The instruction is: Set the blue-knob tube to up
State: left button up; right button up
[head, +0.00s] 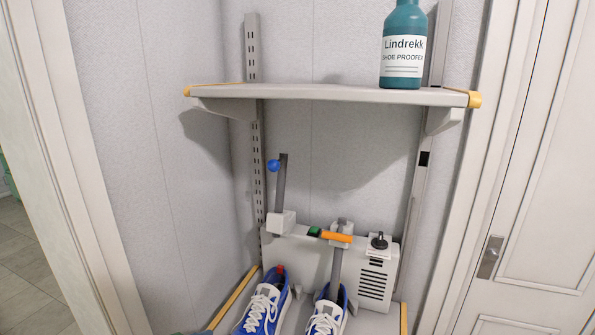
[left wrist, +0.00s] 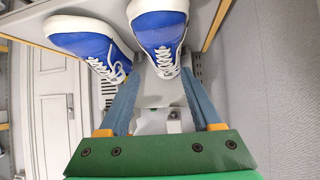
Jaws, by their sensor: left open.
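The blue-knob tube (head: 281,185) is a dark grey bar standing nearly upright on a white block at the left of the white dryer (head: 375,272). Its blue knob (head: 273,166) sits on the left side near the top. A second tube (head: 336,270) with an orange handle (head: 337,237) points down into the right blue-and-white shoe (head: 326,322). The left shoe (head: 262,308) has no tube visible in it. In the left wrist view my left gripper (left wrist: 162,78) is open and empty, with the shoes beyond it. The blue knob does not show there. My right gripper is not in view.
A shelf (head: 330,93) holding a teal bottle (head: 402,50) spans above the dryer. A black dial (head: 379,242) and a green switch (head: 314,231) sit on the dryer's top. A door (head: 540,200) stands at right. The space left of the blue-knob tube is clear.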

pick_arm(q)
jog(key=s+a+f+n+g+y, duration=0.1)
jog(key=s+f+n+g+y, duration=0.15)
jog(key=s+f, duration=0.65)
jog(key=s+f+n+g+y, duration=0.15)
jog(key=s+f+g, duration=0.35)
jog(key=s, duration=0.7)
notch_tip(320, 180, down, 18)
jog(key=s+y, duration=0.1)
jog(key=s, duration=0.1)
jog(key=s+a+f+m+g, duration=0.1)
jog(key=s+a+f, duration=0.1)
jog(key=s+f, duration=0.8)
jog(key=shift+s+a, duration=0.25)
jog(key=shift+s, duration=0.95)
jog(key=shift+f, duration=0.1)
